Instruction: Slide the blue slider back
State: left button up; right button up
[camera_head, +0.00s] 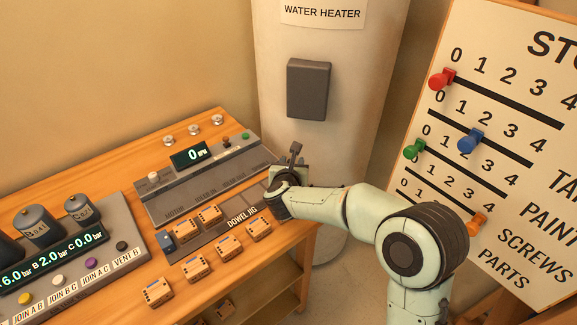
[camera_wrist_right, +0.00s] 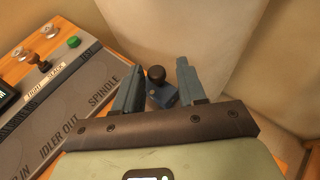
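The blue slider (camera_head: 471,139) sits partway along the second slot of the numbered board (camera_head: 524,92), right of the 0 end and near the low numbers. No gripper touches it. My right gripper (camera_head: 290,163) is far left of the board, over the right end of the wooden workbench. In the right wrist view my right gripper (camera_wrist_right: 160,88) has its two fingers apart. A small dark blue block with a black knob (camera_wrist_right: 161,97) shows between the fingers; whether they touch it I cannot tell. My left gripper is not in view.
Red (camera_head: 441,79), green (camera_head: 413,149) and orange (camera_head: 476,224) sliders sit on the board's other slots. The water heater (camera_head: 332,150) stands between bench and board. A grey control panel (camera_head: 205,172) and several orange blocks (camera_head: 195,267) are on the bench.

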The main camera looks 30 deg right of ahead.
jog(key=shift+a, duration=0.15)
jog(key=shift+s+a+r, duration=0.1)
jog(key=shift+s+a, duration=0.1)
jog(key=shift+s, duration=0.05)
jog(key=v, duration=1.2)
jog(key=shift+s+r, duration=0.2)
jog(key=shift+s, duration=0.1)
jog(key=shift+f, duration=0.1)
